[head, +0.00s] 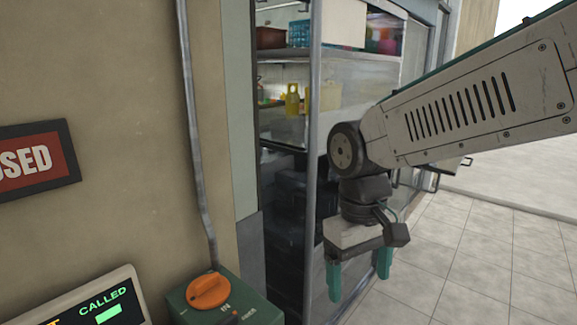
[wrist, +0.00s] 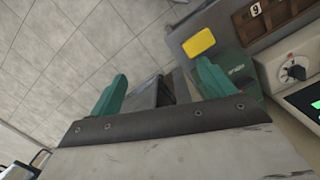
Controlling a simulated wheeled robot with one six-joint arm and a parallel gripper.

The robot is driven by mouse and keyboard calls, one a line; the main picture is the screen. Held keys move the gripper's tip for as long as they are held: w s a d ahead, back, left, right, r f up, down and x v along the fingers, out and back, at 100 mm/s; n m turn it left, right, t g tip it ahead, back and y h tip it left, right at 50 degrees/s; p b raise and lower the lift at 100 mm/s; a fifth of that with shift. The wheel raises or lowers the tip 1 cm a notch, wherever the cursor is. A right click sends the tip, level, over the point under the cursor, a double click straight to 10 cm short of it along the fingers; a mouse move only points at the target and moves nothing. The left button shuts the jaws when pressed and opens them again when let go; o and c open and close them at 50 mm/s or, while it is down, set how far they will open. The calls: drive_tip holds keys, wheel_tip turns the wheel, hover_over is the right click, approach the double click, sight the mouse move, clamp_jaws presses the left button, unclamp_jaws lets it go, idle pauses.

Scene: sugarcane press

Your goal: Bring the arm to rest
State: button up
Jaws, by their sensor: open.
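My gripper (head: 360,282) hangs from the arm at the right of the head view, pointing down. Its two teal fingers are apart, with nothing held between them. It is in front of the glass-fronted cabinet, to the right of the green box with the orange knob. The wrist view also shows the open fingers (wrist: 160,78), with grey floor tiles beyond and a dark shape behind the gap that I cannot identify.
A green box with an orange knob (head: 209,291) and a "CALLED" display (head: 100,303) are at the lower left. A red sign (head: 25,161) hangs on the wall beside a vertical pipe (head: 193,130). A glass-fronted cabinet (head: 313,150) stands behind my gripper. Tiled floor (head: 470,245) lies clear at right.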

drive_tip(key=s+d+r+m+t, duration=0.1)
drive_tip(key=s+d+m, duration=0.4)
drive_tip(key=s+d, duration=0.8)
drive_tip(key=shift+d+r+t+y, duration=0.3)
drive_tip(key=shift+d+t, duration=0.5)
drive_tip(key=shift+d, duration=0.25)
idle(1.0)
